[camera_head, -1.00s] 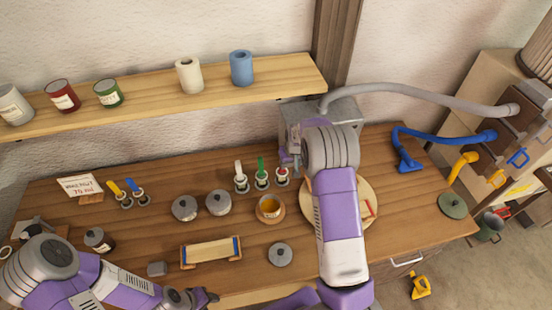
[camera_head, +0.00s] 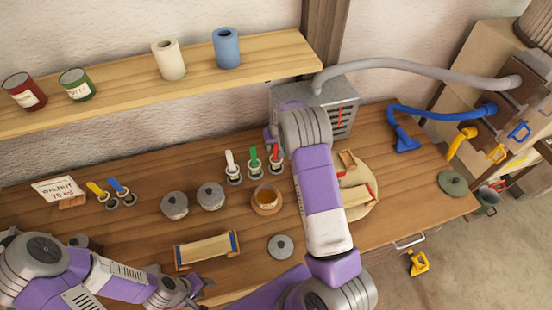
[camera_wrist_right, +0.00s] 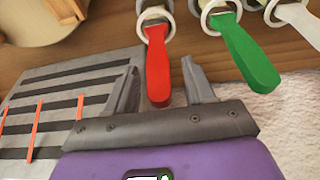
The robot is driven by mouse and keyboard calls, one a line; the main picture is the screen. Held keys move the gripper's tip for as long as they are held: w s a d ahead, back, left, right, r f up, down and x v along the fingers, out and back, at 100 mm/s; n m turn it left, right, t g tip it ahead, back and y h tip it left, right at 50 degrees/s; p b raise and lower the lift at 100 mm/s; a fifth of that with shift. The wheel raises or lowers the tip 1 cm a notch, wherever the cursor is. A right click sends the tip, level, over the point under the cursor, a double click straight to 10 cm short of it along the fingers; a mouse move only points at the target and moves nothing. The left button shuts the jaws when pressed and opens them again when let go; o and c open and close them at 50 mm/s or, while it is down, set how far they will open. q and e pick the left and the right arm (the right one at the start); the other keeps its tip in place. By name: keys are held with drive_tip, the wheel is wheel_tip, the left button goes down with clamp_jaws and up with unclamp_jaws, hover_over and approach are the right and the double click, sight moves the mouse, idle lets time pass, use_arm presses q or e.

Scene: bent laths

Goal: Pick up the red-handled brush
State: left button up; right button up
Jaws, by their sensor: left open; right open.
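The red-handled brush (camera_head: 275,155) stands upright in a small round holder at the right end of a row of three, beside the green-handled brush (camera_head: 254,158) and the white-handled one (camera_head: 231,163). In the right wrist view the red handle (camera_wrist_right: 158,62) reaches between the two fingers of my open right gripper (camera_wrist_right: 160,66), with gaps visible on both sides. In the head view the right gripper (camera_head: 269,138) is close by the red brush, partly hidden by its own arm. My left gripper (camera_head: 188,292) is open and empty over the bench's front left.
A grey vented box (camera_head: 340,112) stands just right of the brushes, close to my right gripper. A cup of amber liquid (camera_head: 267,197) is in front of them.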

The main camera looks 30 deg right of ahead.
drive_tip(key=shift+r, duration=0.1)
clamp_jaws()
use_arm(q)
drive_tip(key=shift+r, duration=0.1)
